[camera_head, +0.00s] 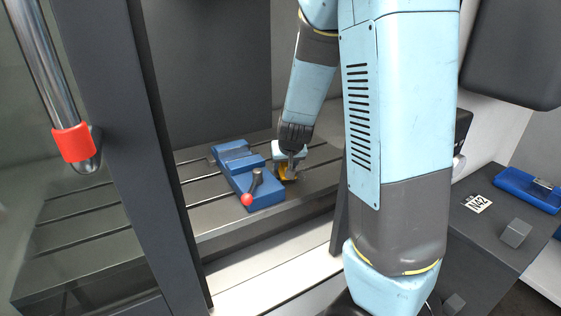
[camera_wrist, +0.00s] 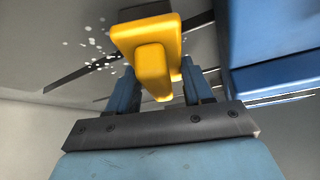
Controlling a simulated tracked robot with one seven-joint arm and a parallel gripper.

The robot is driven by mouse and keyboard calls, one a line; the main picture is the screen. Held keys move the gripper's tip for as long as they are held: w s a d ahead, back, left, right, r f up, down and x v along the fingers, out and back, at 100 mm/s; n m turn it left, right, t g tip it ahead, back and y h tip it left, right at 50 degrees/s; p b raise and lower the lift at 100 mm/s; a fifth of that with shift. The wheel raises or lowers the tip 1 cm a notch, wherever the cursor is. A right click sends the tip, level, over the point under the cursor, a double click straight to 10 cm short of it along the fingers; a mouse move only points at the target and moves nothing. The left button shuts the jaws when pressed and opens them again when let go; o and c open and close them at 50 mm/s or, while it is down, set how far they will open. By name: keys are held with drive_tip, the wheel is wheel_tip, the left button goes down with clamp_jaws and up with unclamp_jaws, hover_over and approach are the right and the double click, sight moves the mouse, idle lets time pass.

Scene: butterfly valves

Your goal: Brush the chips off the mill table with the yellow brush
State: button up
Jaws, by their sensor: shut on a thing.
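The yellow brush (camera_wrist: 150,50) is between the fingers of my gripper (camera_wrist: 155,90) in the wrist view. My gripper is shut on it. White chips (camera_wrist: 93,42) lie scattered on the mill table to the left of the brush in the wrist view. I cannot make out the chips in the head view.
A blue vise (camera_head: 246,176) with a red-knobbed handle (camera_head: 247,199) stands on the slotted table just left of my gripper. Its blue side (camera_wrist: 270,45) fills the right of the wrist view. A dark door frame (camera_head: 115,130) stands at left. A side bench (camera_head: 490,240) holds a grey block (camera_head: 515,233) and blue tray (camera_head: 528,188).

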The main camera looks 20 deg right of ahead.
sight(299, 181)
drive_tip(key=shift+s+d, duration=0.2)
drive_tip(key=shift+s, duration=0.65)
drive_tip(key=shift+s+d, duration=0.15)
drive_tip(key=shift+s, duration=0.65)
drive_tip(key=shift+s+d, duration=0.2)
drive_tip(key=shift+s, duration=0.65)
drive_tip(key=shift+w+a+f, duration=0.1)
drive_tip(key=shift+w+a, duration=0.1)
drive_tip(key=shift+w, duration=0.65)
drive_tip(key=shift+w+a+f, duration=0.1)
drive_tip(key=shift+w+a, duration=0.05)
drive_tip(key=shift+w, duration=0.7)
drive_tip(key=shift+w, duration=0.1)
